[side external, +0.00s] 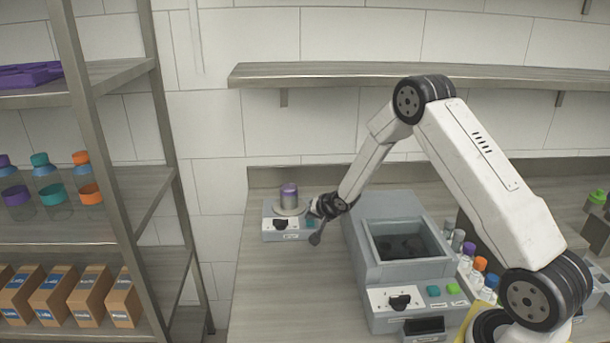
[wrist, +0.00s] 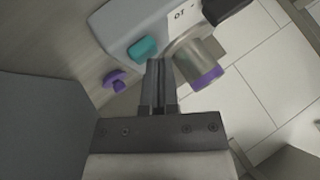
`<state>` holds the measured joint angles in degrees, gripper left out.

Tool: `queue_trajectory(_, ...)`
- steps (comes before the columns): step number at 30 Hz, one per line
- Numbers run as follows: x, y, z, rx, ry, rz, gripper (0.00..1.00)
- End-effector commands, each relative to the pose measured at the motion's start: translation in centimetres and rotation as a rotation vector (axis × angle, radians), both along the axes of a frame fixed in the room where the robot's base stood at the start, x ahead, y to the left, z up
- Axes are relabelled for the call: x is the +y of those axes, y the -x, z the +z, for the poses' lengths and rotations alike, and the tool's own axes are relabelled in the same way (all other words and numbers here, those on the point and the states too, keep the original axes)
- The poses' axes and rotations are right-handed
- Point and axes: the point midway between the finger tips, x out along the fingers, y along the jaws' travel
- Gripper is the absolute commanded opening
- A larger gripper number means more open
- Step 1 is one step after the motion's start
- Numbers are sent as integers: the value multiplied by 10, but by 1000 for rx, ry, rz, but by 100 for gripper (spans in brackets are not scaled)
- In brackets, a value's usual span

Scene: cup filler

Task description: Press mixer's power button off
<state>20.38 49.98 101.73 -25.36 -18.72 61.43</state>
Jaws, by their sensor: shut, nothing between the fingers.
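The mixer is a small grey-blue box (side external: 268,228) at the left of the counter, with a white front panel and a dark knob (side external: 281,224). A metal cup with a purple band (side external: 289,194) stands on its round plate. The cup also shows in the wrist view (wrist: 199,66). A teal button sits on the mixer body (wrist: 143,48), just ahead and left of my fingertips in the wrist view. My gripper (wrist: 160,66) is shut and empty, beside the mixer's right side. Whether it touches the button I cannot tell.
A larger grey machine with an open bin (side external: 402,208) stands right of the mixer, with its own knob and teal and green buttons. Several capped bottles (side external: 479,268) stand beside it. A small purple piece (wrist: 118,80) shows near the mixer. Shelves stand at left.

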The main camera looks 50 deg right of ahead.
Motion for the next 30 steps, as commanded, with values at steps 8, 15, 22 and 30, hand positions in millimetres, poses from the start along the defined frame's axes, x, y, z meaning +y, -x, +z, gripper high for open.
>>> queue_trajectory(8,0,0,-2,0,0,0,0)
queue_trajectory(15,0,0,-4,1,-1,1,0)
queue_trajectory(22,0,0,-4,1,-1,1,0)
queue_trajectory(30,0,0,4,-1,0,1,0)
